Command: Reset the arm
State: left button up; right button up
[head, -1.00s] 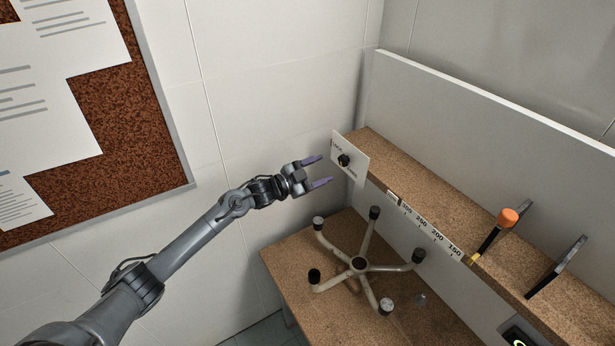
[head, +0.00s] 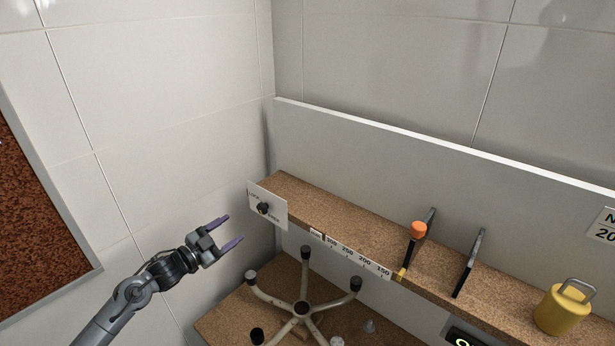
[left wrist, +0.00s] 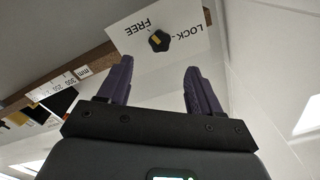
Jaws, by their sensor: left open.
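My left gripper (head: 233,231) is open and empty, its two purple fingers spread, in the lower left of the head view. It is to the left of a white plate (head: 279,213) with a black knob (head: 263,208), and apart from it. In the left wrist view the open fingers (left wrist: 154,85) point toward this plate, marked LOCK and FREE, with the knob (left wrist: 159,41) beyond the gap between them. The knob carries a yellowish mark. My right gripper is not in view.
A cork shelf (head: 345,220) carries a numbered scale (head: 350,256), an orange-knobbed lever (head: 418,231), a dark upright bar (head: 468,264) and a yellow weight (head: 562,308). A five-legged chair base (head: 301,309) is on the lower cork surface. A pinboard (head: 40,215) hangs at left.

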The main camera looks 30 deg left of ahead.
pick_arm(q)
jog(key=s+d+f+n+g+y, duration=0.1)
jog(key=s+d+f, duration=0.2)
jog(key=d+f, duration=0.2)
jog(key=s+d+f+n+g+y, duration=0.1)
jog(key=s+d+f+g, duration=0.1)
jog(key=s+d+f, duration=0.2)
jog(key=s+d+f+n+g+y, duration=0.1)
jog(key=s+d+f+n+g, duration=0.1)
jog(key=s+d+f, duration=0.2)
jog(key=shift+d+f+y, duration=0.4)
jog(key=shift+d+f, duration=0.75)
jog(key=shift+f, duration=0.25)
jog(key=s+d+f+n+g, duration=0.15)
jog(key=s+d+g, duration=0.4)
jog(key=s, duration=0.65)
jog(key=s+d+n+g, duration=0.2)
jog(key=s+d+g, duration=0.3)
jog(key=s, duration=0.7)
notch_tip(320, 180, up, 13)
jog(key=t+p, duration=0.1)
jog(key=p, duration=1.2)
jog(key=shift+w+d, duration=0.2)
jog(key=shift+d, duration=0.2)
jog(key=shift+t, duration=0.25)
